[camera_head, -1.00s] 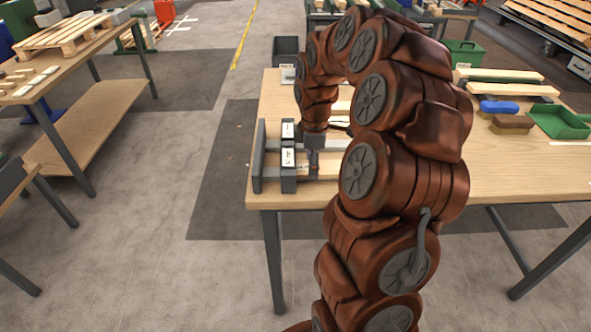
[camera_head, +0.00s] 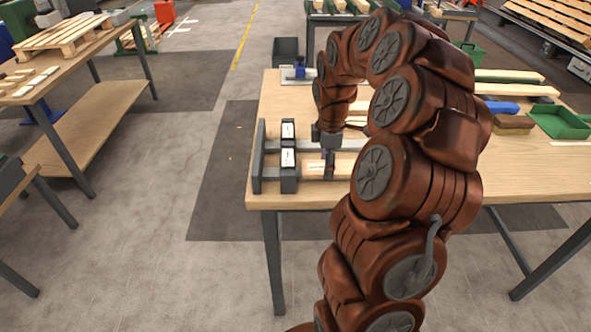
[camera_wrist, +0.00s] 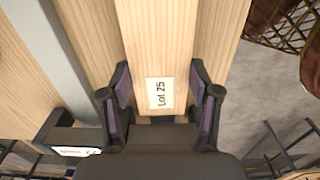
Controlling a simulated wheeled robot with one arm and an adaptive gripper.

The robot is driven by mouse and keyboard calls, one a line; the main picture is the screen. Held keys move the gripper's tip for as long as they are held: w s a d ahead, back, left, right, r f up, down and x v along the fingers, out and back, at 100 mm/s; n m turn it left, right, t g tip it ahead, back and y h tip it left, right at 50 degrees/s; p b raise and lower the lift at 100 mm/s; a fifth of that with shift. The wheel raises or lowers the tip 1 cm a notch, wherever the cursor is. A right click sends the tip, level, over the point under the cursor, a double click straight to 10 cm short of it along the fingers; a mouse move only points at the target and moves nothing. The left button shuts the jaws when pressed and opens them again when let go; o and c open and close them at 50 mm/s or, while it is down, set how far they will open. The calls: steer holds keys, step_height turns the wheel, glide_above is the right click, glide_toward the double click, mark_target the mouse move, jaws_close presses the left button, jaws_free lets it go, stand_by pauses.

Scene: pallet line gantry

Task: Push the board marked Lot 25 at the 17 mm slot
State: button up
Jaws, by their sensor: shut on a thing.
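The pale wooden board marked Lot 25 (camera_wrist: 157,40) runs away between the fingers of my gripper (camera_wrist: 162,103) in the wrist view. Its white label faces up near the gripper. My gripper is shut on this board, one finger along each side. In the head view my gripper (camera_head: 329,167) is low over the table, just right of the dark slotted block (camera_head: 288,178). That block carries two white labels, too small to read there. Part of the block also shows at lower left in the wrist view (camera_wrist: 68,133). My palm hides where the board meets the block.
A grey rail (camera_wrist: 50,45) runs beside the board. The wooden table (camera_head: 285,95) ends just in front of the block. A blue object (camera_head: 500,107), a brown brush-like block (camera_head: 514,122) and a green tray (camera_head: 560,122) lie at the right, behind my arm.

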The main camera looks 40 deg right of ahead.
steer(key=shift+s+d, duration=0.55)
steer(key=shift+d, duration=0.25)
steer(key=o, duration=1.3)
step_height(320, 180, up, 12)
